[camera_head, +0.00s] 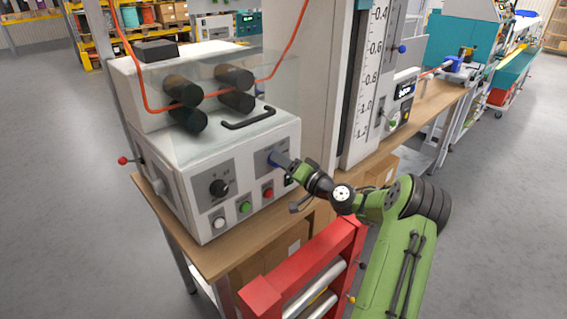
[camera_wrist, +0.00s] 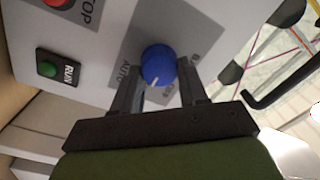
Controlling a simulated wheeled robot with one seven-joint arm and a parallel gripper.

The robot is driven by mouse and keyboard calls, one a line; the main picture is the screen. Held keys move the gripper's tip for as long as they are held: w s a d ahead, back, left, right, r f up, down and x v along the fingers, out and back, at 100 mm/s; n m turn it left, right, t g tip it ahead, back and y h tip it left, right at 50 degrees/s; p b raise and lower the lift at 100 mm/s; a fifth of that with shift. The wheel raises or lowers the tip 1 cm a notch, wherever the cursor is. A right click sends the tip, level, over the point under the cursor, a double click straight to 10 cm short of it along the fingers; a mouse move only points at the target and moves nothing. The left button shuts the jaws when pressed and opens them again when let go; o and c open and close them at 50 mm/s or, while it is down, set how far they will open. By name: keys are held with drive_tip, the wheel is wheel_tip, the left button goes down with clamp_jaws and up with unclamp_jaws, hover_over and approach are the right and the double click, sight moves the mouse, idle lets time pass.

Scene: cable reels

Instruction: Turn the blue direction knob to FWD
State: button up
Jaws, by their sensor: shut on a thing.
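The blue direction knob (camera_head: 273,157) is on the front panel of the white machine, at the upper right of its controls. In the wrist view the knob (camera_wrist: 158,63) shows its round face, with a short white pointer line near its lower edge. An AUTO label (camera_wrist: 123,72) is at its left; the labels below and to the right are partly covered or too blurred to read. My gripper (camera_head: 281,163) reaches the knob from the right. In the wrist view my gripper (camera_wrist: 161,72) has one finger on each side of the knob, shut on it.
A green RUN button (camera_wrist: 58,68) and a red STOP button (camera_wrist: 58,3) are beside the knob plate. A black knob (camera_head: 219,187) is to the left on the panel. A black handle (camera_head: 249,118) stands above. A red roller frame (camera_head: 262,298) is below my arm.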

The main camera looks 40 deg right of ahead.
drive_tip(key=o, duration=1.1)
drive_tip(key=shift+c, duration=0.2)
drive_tip(key=shift+s, duration=0.1)
drive_tip(key=s+d, duration=0.2)
drive_tip(key=s, duration=1.3)
drive_tip(key=shift+s+d+f, duration=0.2)
drive_tip(key=shift+d, duration=0.1)
drive_tip(key=shift+w, duration=0.1)
